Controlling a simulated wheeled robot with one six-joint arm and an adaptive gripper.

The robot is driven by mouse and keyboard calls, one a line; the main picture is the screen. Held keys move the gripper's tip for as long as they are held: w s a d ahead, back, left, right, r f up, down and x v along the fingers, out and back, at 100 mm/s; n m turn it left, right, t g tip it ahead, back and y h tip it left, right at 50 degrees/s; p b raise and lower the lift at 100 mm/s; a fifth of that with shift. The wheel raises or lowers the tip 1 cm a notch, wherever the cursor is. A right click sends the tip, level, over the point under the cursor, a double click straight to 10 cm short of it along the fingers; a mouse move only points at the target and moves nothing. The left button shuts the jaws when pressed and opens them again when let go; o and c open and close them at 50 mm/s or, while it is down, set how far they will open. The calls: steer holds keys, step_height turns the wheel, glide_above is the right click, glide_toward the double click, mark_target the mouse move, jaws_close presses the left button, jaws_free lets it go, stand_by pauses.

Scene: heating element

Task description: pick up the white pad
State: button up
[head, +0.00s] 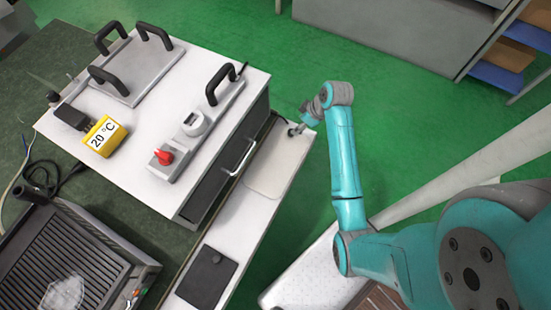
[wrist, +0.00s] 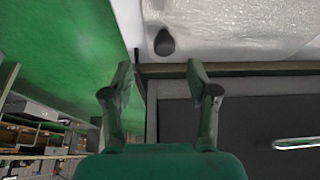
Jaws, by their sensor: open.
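The white pad (head: 277,168) is a flat, pale sheet with rounded corners. It lies on a narrow white shelf (head: 222,238) beside the white machine in the head view. My gripper (head: 295,130) is at the pad's far end in that view; its height above the pad is hard to tell. In the wrist view my gripper (wrist: 160,80) shows two spread fingers with nothing between them. I cannot make out the pad clearly in the wrist view.
The white machine (head: 140,150) has black handles, a red knob (head: 163,157) and a yellow 20 °C display (head: 103,135). Its drawer handle (head: 238,158) sticks out near the pad; a drawer handle (wrist: 296,143) shows in the wrist view. A black pad (head: 207,278) lies nearer on the shelf.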

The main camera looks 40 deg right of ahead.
steer(key=shift+a+x, duration=0.15)
steer(key=shift+x, duration=1.65)
steer(key=shift+a+x, duration=0.1)
steer(key=shift+x, duration=1.75)
steer(key=shift+s, duration=0.1)
jaws_close()
